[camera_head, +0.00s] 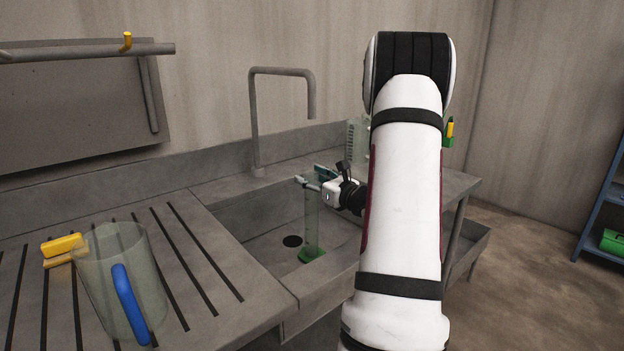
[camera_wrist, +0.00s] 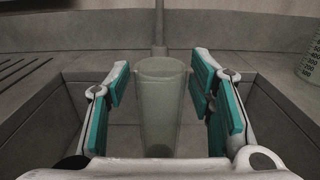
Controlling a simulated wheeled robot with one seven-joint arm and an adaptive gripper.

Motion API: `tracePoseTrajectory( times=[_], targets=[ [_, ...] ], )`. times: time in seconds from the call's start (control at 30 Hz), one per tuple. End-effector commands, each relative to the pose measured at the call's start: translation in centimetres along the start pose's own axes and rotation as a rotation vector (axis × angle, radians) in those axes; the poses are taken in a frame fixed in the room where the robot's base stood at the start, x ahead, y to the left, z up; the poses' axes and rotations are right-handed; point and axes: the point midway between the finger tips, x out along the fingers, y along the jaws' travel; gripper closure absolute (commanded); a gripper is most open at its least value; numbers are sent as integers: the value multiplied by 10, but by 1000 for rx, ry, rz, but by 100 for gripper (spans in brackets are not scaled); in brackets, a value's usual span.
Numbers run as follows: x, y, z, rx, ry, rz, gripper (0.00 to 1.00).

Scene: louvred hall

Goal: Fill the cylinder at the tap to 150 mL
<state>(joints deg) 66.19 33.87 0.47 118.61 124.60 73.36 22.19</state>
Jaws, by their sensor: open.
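The cylinder (camera_head: 313,228) is tall, clear and slim with a green base. It stands upright in the sink (camera_head: 262,222), roughly below the end of the tap spout (camera_head: 311,108). My gripper (camera_head: 313,180) is open at the cylinder's upper part. In the wrist view, the cylinder (camera_wrist: 160,112) stands between the two teal-padded fingers of my gripper (camera_wrist: 160,82), with a gap on each side. I cannot make out any water or a level in it. No stream shows from the tap. The tap's control is not visible.
A clear jug (camera_head: 108,262) with a blue handle and a yellow item (camera_head: 63,246) stand on the slotted drainboard (camera_head: 215,262). A graduated clear vessel (camera_head: 356,137) stands behind my arm, also at the right in the wrist view (camera_wrist: 311,62). A blue shelf (camera_head: 604,197) is far right.

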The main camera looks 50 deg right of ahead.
Motion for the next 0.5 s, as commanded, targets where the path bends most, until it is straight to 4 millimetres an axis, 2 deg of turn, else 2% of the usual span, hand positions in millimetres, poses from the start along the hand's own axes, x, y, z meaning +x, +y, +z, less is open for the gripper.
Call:
tracePoseTrajectory(
  times=[0.5],
  targets=[
    [-98, -1, 0, 1, 1, -4, 51]
  ],
)
